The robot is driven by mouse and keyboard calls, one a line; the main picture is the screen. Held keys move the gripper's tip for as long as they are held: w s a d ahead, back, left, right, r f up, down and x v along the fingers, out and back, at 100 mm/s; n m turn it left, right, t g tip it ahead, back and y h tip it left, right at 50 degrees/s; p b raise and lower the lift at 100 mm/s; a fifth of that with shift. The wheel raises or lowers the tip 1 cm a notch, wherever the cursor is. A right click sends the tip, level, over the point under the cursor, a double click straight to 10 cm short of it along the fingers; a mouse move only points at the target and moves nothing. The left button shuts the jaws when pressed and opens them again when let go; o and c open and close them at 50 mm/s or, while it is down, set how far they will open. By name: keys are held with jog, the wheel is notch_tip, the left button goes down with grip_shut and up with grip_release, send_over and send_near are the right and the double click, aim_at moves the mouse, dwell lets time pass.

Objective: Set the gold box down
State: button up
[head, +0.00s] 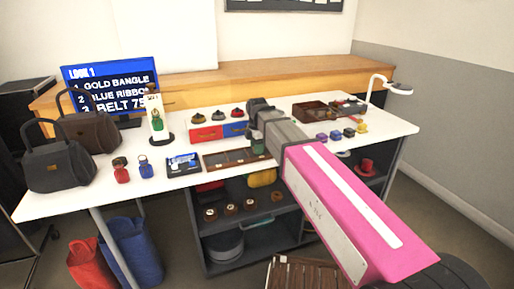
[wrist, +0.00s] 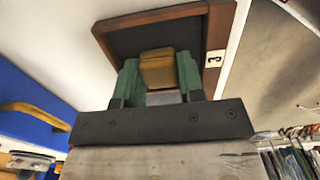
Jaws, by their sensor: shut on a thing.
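The gold box (wrist: 158,70) sits between the two green fingers of my gripper (head: 258,146), which is shut on it. In the wrist view, the box is in front of a dark-lined compartment of the wooden tray (wrist: 104,40), beside a label reading 3. I cannot tell whether the box touches the tray floor. In the head view, the tray (head: 237,158) lies near the front edge of the white table (head: 80,190), with my gripper over its right end. The box is hidden there by my gripper and arm.
A blue drawer (wrist: 30,110) with a gold handle is close at left in the wrist view. Red and blue drawers (head: 207,133) stand behind the tray. A dark card stand (head: 184,164) is left of it. An open brown case (head: 315,112) and small coloured items are at right.

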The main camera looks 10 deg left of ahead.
jog(key=shift+f, duration=0.1)
jog(key=o, duration=0.9)
notch_tip(320, 180, up, 12)
jog(key=shift+r, duration=0.1)
